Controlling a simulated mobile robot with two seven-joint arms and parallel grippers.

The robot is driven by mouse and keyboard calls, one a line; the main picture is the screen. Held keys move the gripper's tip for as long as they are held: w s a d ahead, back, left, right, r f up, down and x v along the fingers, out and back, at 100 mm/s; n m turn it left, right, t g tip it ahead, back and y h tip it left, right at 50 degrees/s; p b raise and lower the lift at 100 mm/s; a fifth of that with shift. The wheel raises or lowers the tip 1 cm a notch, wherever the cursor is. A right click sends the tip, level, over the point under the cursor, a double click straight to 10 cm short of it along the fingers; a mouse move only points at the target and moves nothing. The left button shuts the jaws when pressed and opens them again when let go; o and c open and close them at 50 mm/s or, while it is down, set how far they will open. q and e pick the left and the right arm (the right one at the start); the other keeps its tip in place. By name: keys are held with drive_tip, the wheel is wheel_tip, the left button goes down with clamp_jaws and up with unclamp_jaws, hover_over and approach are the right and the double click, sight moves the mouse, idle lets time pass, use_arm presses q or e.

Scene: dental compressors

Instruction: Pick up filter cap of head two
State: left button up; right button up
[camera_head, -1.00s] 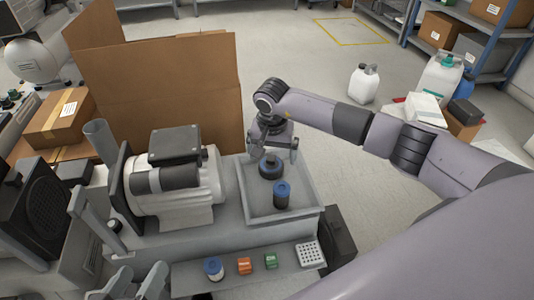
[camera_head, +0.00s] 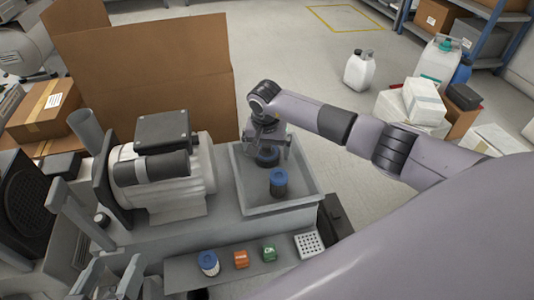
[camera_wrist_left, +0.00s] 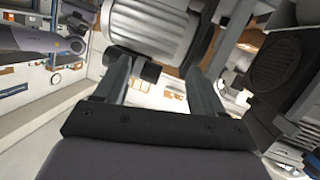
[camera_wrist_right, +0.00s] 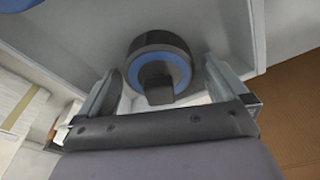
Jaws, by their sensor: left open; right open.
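A round black filter cap with a blue ring and a dark central knob (camera_wrist_right: 160,62) lies in the grey tray (camera_head: 312,190); in the head view (camera_head: 267,158) it is partly covered by my right gripper. My right gripper (camera_head: 268,148) is open above it. In the right wrist view its fingers (camera_wrist_right: 162,82) stand on either side of the knob, apart from it. A dark cylinder with a blue top (camera_head: 278,182) stands nearer the tray's front. My left gripper (camera_head: 112,275) is open and empty at the lower left, before the compressor. Which cap belongs to head two cannot be told.
A white compressor motor (camera_head: 165,170) stands left of the tray. On the front ledge are a blue-topped white canister (camera_head: 208,263), an orange block (camera_head: 241,259), a green block (camera_head: 269,252) and a white perforated block (camera_head: 309,244). A cardboard sheet (camera_head: 150,80) stands behind.

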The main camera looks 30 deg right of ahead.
drive_tip(key=c, duration=1.1)
drive_tip(key=shift+r, duration=0.1)
